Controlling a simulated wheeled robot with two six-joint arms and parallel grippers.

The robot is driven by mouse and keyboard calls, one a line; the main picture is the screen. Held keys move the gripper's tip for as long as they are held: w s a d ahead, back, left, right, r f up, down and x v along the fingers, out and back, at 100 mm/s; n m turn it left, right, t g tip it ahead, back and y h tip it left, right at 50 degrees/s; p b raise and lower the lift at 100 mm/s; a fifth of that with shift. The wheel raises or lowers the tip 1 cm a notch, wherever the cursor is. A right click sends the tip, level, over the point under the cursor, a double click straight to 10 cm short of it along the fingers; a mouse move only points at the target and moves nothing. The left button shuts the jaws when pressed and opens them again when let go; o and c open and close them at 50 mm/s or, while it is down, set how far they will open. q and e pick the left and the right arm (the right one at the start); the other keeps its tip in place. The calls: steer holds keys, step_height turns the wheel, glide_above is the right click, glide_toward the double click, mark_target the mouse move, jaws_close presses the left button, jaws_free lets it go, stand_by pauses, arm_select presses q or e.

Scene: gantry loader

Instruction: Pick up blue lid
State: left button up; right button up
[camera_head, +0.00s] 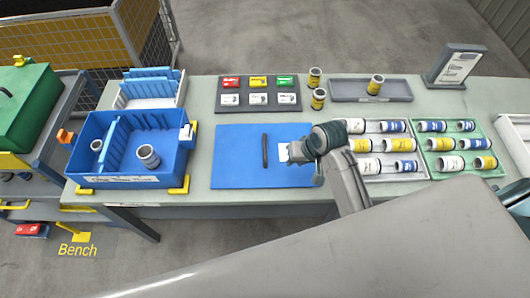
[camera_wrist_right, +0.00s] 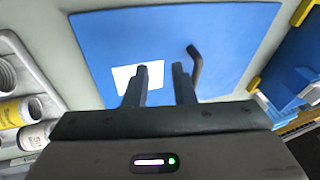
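The blue lid (camera_head: 235,158) looks like a flat blue panel lying on the bench, with a dark bar handle (camera_head: 265,150) near its middle and a white label (camera_head: 284,152) on it. The lid also shows in the right wrist view (camera_wrist_right: 225,40), where its handle (camera_wrist_right: 195,65) stands right of the fingers. My right gripper (camera_head: 291,152) is over the lid's right part, beside the handle. In the right wrist view its two fingers (camera_wrist_right: 160,76) are apart with nothing between them, partly covering the label. My left gripper is not in view.
A blue crate (camera_head: 120,182) with cylinders stands left of the lid. Behind the lid is a dark tray of coloured cards (camera_head: 258,109). White (camera_head: 375,170) and green (camera_head: 465,172) trays of cylinders stand to the right. Loose cylinders (camera_head: 318,99) stand at the back.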

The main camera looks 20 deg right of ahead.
steer(key=m+y, duration=0.1)
steer(key=y, duration=0.1)
glide_toward(266, 146)
steer(key=p+x, duration=0.1)
steer(key=x, duration=0.4)
steer(key=shift+s+a, duration=0.15)
steer(key=shift+w+a+f+p, duration=0.15)
steer(key=shift+w+f+p, duration=0.1)
steer(key=shift+f+p, duration=0.25)
steer(key=p+x, duration=0.2)
steer(key=x, duration=0.2)
steer(key=shift+w+f, duration=0.2)
steer(key=shift+f, duration=0.1)
jaws_close()
